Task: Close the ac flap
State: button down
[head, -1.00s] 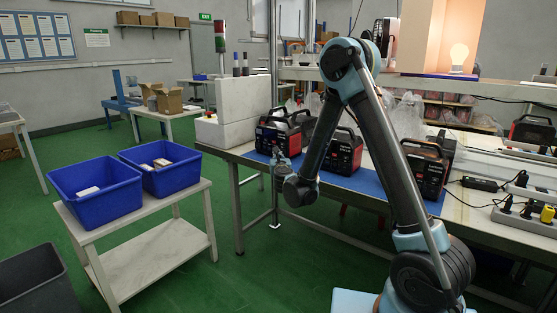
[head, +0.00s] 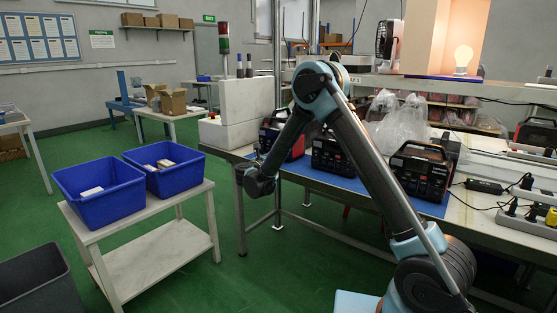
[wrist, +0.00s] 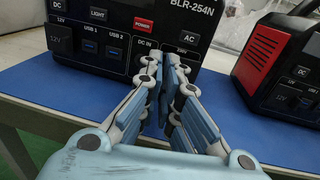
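A black power station (wrist: 110,30) marked BLR-254N stands upright in front of my gripper in the wrist view. The fingers hide part of the area under the AC button, so I cannot tell how the ac flap stands. In the head view the leftmost power station (head: 293,143) is partly behind my arm.
A second red and black unit (wrist: 285,65) stands to the right on the blue mat (wrist: 50,95). In the head view, more units (head: 418,172) line the bench. Two blue bins (head: 100,190) sit on a side table at left.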

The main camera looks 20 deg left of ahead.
jog(key=shift+w+a+m+g+h, duration=0.1)
jog(key=shift+w+m+g+h, duration=0.15)
jog(key=shift+m+h, duration=0.35)
jog(key=shift+w+a+m+g+h, duration=0.1)
jog(key=shift+w+m+g+h, duration=0.15)
jog(key=shift+h, duration=0.55)
jog(key=c, duration=1.8)
grip_release()
jog(key=v, duration=1.2)
jog(key=shift+a, duration=0.1)
